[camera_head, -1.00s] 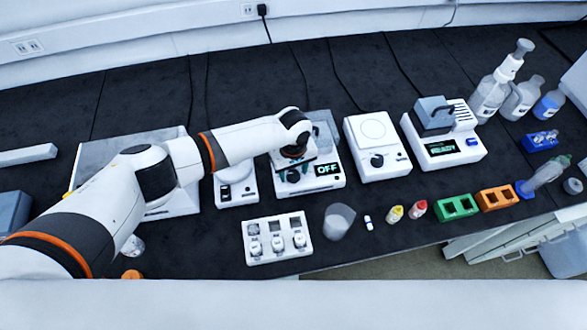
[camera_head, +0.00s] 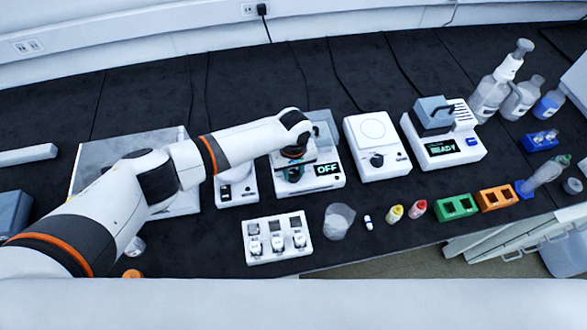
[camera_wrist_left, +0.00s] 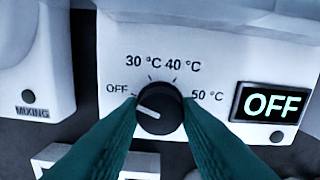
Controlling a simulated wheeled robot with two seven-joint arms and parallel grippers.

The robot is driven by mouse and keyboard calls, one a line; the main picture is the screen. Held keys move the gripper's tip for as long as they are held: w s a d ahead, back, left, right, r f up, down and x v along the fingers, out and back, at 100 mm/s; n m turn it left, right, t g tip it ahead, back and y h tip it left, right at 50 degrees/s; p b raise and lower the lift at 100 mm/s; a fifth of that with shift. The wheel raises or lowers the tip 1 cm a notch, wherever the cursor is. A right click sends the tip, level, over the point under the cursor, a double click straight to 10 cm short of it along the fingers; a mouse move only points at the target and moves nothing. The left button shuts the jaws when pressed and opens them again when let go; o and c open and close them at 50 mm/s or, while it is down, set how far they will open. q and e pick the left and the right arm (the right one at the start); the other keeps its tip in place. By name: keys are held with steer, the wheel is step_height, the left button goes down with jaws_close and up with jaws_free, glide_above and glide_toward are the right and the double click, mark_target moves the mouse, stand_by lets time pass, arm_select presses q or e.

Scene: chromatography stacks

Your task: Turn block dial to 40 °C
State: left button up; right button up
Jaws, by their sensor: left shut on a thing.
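The block dial (camera_wrist_left: 160,110) is a black round knob on a white heater front in the left wrist view. Marks around it read OFF, 30 °C, 40 °C and 50 °C. Its white pointer line points up-left, toward OFF. The display (camera_wrist_left: 271,104) beside it reads OFF, and it also shows in the head view (camera_head: 327,169). My left gripper (camera_wrist_left: 160,112), with teal fingers, is shut on the dial, one finger on each side. In the head view the left gripper (camera_head: 293,174) is at the heater's front and largely hides the dial. My right gripper is not in view.
A white device marked MIXING (camera_wrist_left: 32,112) stands left of the heater. A white hotplate-like unit (camera_head: 376,146) and a device reading READY (camera_head: 444,147) stand to the right. A white rack (camera_head: 276,253) and a clear beaker (camera_head: 339,220) are in front.

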mark_target(293, 173)
arm_select(q)
steer(key=m, duration=0.5)
steer(key=shift+p, duration=0.4)
steer(key=m, duration=0.4)
steer(key=shift+m, duration=0.3)
steer(key=m, duration=0.4)
steer(key=shift+m+p, duration=0.3)
steer(key=m, duration=0.4)
steer(key=shift+m, duration=0.3)
steer(key=o, duration=1)
steer(key=shift+c, duration=0.2)
step_height(293, 173, up, 12)
steer(key=b, duration=0.1)
steer(key=shift+b, duration=0.35)
